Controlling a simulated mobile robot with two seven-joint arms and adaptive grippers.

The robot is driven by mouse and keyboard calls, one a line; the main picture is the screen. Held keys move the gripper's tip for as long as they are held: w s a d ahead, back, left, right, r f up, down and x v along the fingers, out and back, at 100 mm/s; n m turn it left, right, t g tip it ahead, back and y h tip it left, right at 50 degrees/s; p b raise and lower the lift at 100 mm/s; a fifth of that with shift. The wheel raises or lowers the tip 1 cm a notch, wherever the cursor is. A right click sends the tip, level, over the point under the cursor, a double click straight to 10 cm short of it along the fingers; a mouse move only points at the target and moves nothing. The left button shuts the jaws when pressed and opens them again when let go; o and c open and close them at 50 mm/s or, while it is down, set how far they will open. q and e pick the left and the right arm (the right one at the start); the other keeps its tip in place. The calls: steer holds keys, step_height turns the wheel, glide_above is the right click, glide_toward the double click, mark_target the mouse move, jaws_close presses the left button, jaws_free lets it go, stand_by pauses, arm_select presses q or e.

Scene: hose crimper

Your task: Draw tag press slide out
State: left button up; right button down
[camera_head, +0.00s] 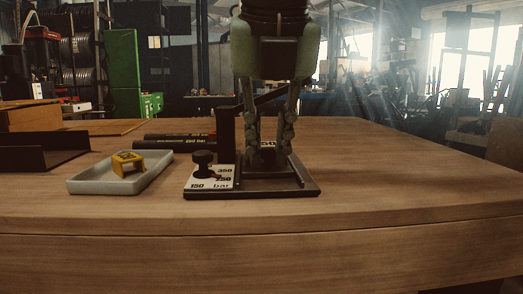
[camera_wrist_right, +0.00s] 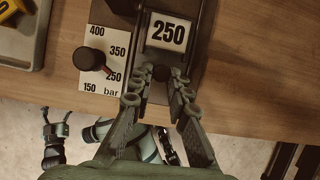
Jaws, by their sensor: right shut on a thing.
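The tag press (camera_head: 300,189) is a dark block on the wooden table, with a black arched lever frame. Its slide carries a white plate marked 250 (camera_wrist_right: 168,32). My right gripper (camera_head: 268,160) points down over the press. In the right wrist view its fingertips (camera_wrist_right: 161,76) close around a small dark knob (camera_wrist_right: 159,73) at the near end of the slide, just below the plate. The fingers partly hide the knob. On the press's left a black dial knob (camera_wrist_right: 88,58) sits on a white bar scale (camera_wrist_right: 101,84), its pointer near 250. My left gripper is not seen.
A pale tray (camera_head: 90,187) with a yellow part (camera_head: 128,163) stands left of the press. Dark hoses (camera_head: 170,143) lie behind it, and a black channel (camera_head: 40,160) is at far left. The table right of the press is clear; its front edge is close.

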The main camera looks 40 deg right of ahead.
steer(key=shift+s+a+b, duration=0.2)
steer(key=shift+s+a, duration=0.25)
steer(key=shift+s, duration=0.3)
steer(key=shift+s+a+b, duration=0.2)
steer(key=shift+s+a, duration=0.25)
steer(key=shift+s, duration=0.25)
steer(key=c, duration=0.7)
jaws_free()
steer(key=shift+r+p, duration=3)
steer(key=shift+r, duration=1.5)
